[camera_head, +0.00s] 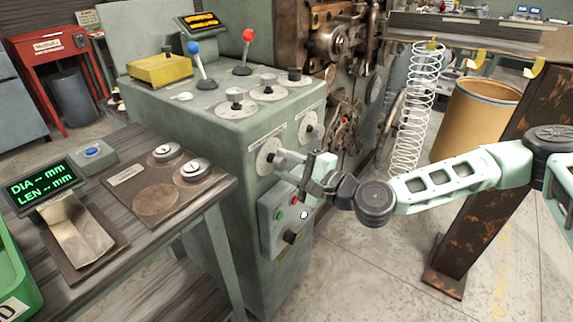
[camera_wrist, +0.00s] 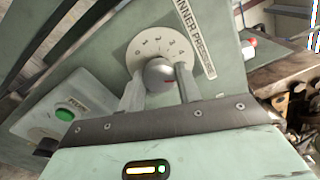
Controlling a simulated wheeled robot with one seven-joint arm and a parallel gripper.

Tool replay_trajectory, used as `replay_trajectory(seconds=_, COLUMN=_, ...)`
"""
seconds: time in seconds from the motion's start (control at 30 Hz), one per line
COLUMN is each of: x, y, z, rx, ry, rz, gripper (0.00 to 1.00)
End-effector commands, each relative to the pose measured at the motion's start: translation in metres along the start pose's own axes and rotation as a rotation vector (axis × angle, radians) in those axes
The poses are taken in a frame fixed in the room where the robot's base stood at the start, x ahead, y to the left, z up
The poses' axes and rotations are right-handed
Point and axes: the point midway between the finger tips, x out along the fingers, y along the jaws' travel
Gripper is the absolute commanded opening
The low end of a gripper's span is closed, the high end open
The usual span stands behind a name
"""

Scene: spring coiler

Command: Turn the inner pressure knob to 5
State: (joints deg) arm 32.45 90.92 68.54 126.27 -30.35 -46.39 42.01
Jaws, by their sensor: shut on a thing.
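The inner pressure knob (camera_wrist: 159,74) is a rounded grey knob in front of a pale round dial (camera_wrist: 146,47) with numbers along its far edge. A label reading "INNER PRESSURE" (camera_wrist: 195,38) runs beside the dial. In the head view, the dial (camera_head: 266,153) is on the front face of the green machine. My gripper (camera_head: 280,163) reaches it from the right. In the wrist view, the fingers of my gripper (camera_wrist: 159,82) are on either side of the knob, shut on it. A small reddish mark shows on the knob; I cannot tell which number it points to.
A second dial (camera_head: 309,127) is up and right on the same face. A button box (camera_head: 285,218) with green and red buttons is just below my gripper. A rusty post (camera_head: 475,200) stands right, by my arm. A worktable (camera_head: 215,187) is left.

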Motion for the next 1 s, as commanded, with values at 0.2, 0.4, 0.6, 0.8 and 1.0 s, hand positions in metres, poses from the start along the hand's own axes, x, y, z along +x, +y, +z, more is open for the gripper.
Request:
replay_trajectory(seconds=0.2, x=0.0, y=0.001, z=-0.001, rx=0.0, ry=0.001, rz=0.002, gripper=0.56)
replay_trajectory(seconds=0.4, x=0.0, y=0.001, z=0.0, rx=-0.001, ry=0.001, rz=0.001, gripper=0.56)
replay_trajectory(seconds=0.6, x=-0.003, y=0.0, z=-0.001, rx=-0.001, ry=0.001, rz=0.0, gripper=0.56)
replay_trajectory(seconds=0.8, x=-0.029, y=0.001, z=-0.001, rx=0.0, ry=0.003, rz=0.0, gripper=0.56)
replay_trajectory(seconds=1.0, x=-0.075, y=0.001, z=-0.002, rx=0.0, ry=0.004, rz=0.0, gripper=0.56)
